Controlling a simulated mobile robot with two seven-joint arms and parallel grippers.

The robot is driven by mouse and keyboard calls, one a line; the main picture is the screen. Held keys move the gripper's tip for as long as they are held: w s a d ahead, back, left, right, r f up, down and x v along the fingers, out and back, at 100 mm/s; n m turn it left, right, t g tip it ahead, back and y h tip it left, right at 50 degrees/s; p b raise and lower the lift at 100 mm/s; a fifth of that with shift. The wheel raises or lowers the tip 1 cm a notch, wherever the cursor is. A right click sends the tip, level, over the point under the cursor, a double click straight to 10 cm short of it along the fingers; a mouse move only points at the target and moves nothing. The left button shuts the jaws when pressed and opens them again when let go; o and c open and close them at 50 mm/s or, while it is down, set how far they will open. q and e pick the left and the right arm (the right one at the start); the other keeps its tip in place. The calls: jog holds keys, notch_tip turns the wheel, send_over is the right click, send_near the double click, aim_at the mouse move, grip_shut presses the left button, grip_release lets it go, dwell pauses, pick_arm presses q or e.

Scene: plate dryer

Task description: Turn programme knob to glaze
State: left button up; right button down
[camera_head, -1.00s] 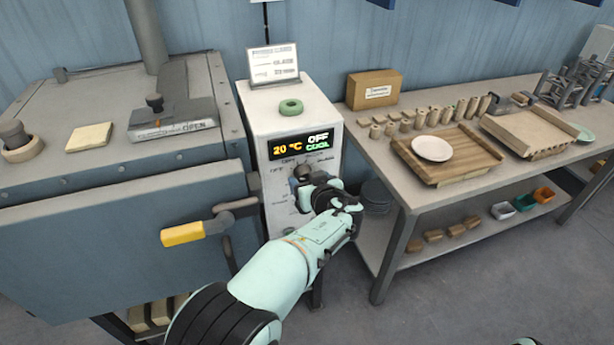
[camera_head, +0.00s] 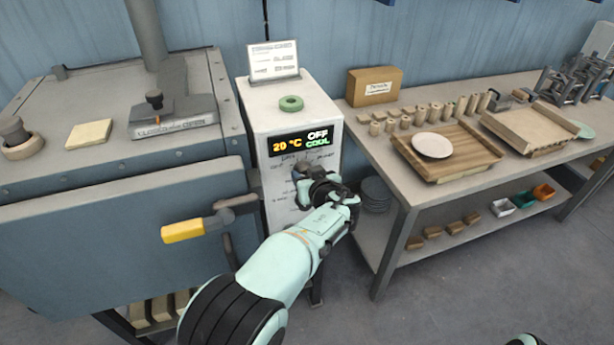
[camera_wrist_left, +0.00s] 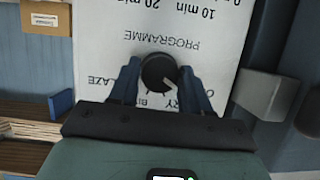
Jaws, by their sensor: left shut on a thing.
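The white control box (camera_head: 279,215) has a lit display (camera_head: 300,142) reading 20 °C, OFF and COOL. In the left wrist view, the round dark programme knob (camera_wrist_left: 158,72) sits on the white panel, with PROGRAMME printed upside down above it. Its pale pointer mark points to the picture's lower right, towards lettering ending in RY. The glaze lettering (camera_wrist_left: 103,79) is partly hidden at the left. My left gripper (camera_head: 308,182) is at the panel; its two blue fingers (camera_wrist_left: 158,82) are shut on the knob from both sides. My right gripper is out of view.
The grey-blue dryer (camera_head: 110,225) with a yellow-ended handle (camera_head: 184,230) stands just left of the box. A workbench (camera_head: 372,150) with trays and small pieces stands at the right.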

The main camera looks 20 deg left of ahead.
pick_arm(q)
jog(key=shift+w+d+f+m+t+y, duration=0.15)
jog(key=shift+m+y, duration=1.3)
jog(key=shift+m, duration=1.8)
jog(key=shift+s+f+m+t+y, duration=0.1)
jog(key=shift+m+y, duration=1.3)
jog(key=shift+m, duration=1.8)
jog(key=shift+w+d+f+m+t+y, duration=0.15)
jog(key=shift+m+y, duration=1.3)
jog(key=shift+m, duration=1.8)
jog(key=shift+a, duration=0.1)
jog(key=o, duration=1)
